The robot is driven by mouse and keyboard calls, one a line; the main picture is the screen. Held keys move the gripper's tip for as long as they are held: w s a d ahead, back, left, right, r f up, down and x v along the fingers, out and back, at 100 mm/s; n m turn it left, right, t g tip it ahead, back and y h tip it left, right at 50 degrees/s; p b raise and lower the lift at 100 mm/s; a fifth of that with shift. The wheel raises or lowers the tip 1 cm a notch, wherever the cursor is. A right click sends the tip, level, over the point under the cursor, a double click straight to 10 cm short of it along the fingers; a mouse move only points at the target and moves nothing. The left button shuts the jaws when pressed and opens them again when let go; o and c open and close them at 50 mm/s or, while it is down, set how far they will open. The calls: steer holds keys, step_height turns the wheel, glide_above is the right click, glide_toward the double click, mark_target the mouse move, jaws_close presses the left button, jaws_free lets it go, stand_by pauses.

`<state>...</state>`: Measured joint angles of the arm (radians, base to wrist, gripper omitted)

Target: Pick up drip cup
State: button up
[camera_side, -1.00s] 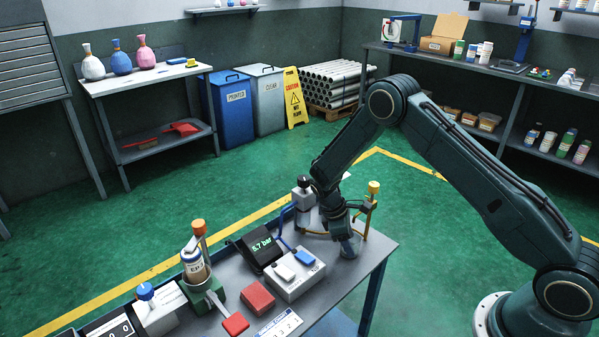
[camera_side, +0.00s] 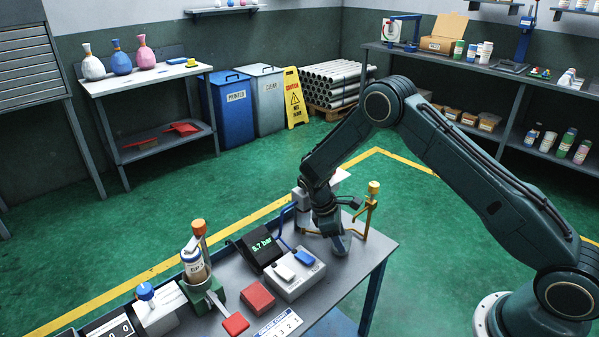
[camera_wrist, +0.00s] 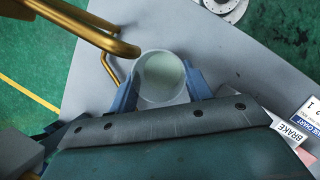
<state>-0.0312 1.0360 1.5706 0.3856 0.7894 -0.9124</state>
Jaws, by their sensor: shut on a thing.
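The drip cup (camera_wrist: 160,78) is a small translucent round cup, seen from above in the wrist view with its pale inside showing. My gripper (camera_wrist: 160,92) has its two blue fingers on either side of the cup, shut on it. In the side view the cup (camera_side: 341,244) shows below my gripper (camera_side: 338,234) near the right end of the grey bench. Whether the cup's base touches the bench cannot be told.
A brass stand (camera_side: 372,205) with a bent tube rises close to the gripper, and its tube (camera_wrist: 85,28) passes near the cup. The bench's right corner is clear.

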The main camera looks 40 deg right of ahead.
steer(key=shift+w+a+r, duration=0.15)
steer(key=shift+w+a, duration=0.45)
step_height(320, 180, up, 14)
steer(key=shift+f, duration=0.25)
steer(key=shift+s, duration=0.2)
steer(key=s+a+f+m+g+y, duration=0.1)
steer(key=s+a+f+m+y, duration=0.15)
steer(key=s+a+m, duration=0.4)
steer(key=w+a+r+m+t+y, duration=0.2)
steer(key=w+a+r+m+t, duration=0.15)
steer(key=w+a+m, duration=0.75)
steer(key=w+a+r+m+t+y, duration=0.35)
steer(key=w+a+m, duration=0.3)
steer(key=m, duration=0.75)
steer(key=shift+g+h, duration=0.3)
steer(key=shift+g, duration=0.2)
steer(key=shift+w+d+f, duration=0.1)
steer(key=shift+w+f, duration=0.05)
steer(key=shift+f, duration=4.65)
steer(key=shift+w+f, duration=0.1)
steer(key=shift+f, duration=4.7)
